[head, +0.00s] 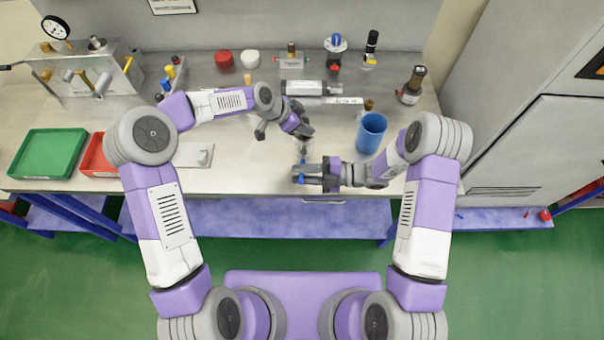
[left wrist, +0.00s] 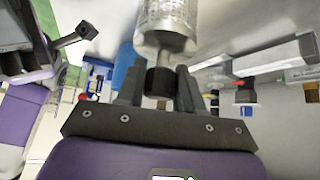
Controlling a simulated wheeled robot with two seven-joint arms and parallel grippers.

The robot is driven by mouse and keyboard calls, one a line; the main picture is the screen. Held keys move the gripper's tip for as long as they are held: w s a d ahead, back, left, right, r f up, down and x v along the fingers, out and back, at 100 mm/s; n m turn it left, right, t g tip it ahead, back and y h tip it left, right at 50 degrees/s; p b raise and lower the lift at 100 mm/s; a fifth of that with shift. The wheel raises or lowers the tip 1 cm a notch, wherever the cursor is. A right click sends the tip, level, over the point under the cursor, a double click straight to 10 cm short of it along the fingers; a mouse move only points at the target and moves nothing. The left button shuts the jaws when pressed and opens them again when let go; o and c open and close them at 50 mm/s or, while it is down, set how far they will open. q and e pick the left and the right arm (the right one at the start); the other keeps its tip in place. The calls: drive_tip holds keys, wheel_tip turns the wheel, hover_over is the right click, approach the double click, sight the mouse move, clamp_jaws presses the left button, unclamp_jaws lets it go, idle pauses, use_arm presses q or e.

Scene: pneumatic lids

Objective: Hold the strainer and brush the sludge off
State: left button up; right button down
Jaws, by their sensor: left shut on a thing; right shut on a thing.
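My left gripper (head: 304,133) is above the bench, near its middle. In the left wrist view its two fingers (left wrist: 160,88) are closed on the dark end of the strainer (left wrist: 167,28), a metallic, perforated-looking cylinder that extends away from the fingers. In the head view the strainer is small and mostly hidden by the gripper. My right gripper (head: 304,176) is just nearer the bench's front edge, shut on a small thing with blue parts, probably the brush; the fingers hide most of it. Contact between brush and strainer cannot be made out, nor can sludge.
A blue cup (head: 371,133) stands right of the grippers, close to my right arm. Green (head: 48,153) and red (head: 97,155) trays lie at the left. A grey block (head: 303,88), red (head: 224,59) and white (head: 250,59) round pieces and several fittings line the back.

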drive_tip(key=shift+r, duration=0.1)
drive_tip(key=shift+d+r, duration=0.1)
drive_tip(key=shift+r, duration=0.4)
drive_tip(key=shift+r, duration=0.1)
drive_tip(key=shift+d+r, duration=0.1)
drive_tip(key=shift+r, duration=0.4)
drive_tip(key=shift+r, duration=0.15)
drive_tip(key=shift+d+r, duration=0.1)
drive_tip(key=shift+r, duration=0.35)
drive_tip(key=shift+f, duration=0.15)
drive_tip(key=shift+f, duration=0.45)
drive_tip(key=shift+f, duration=0.2)
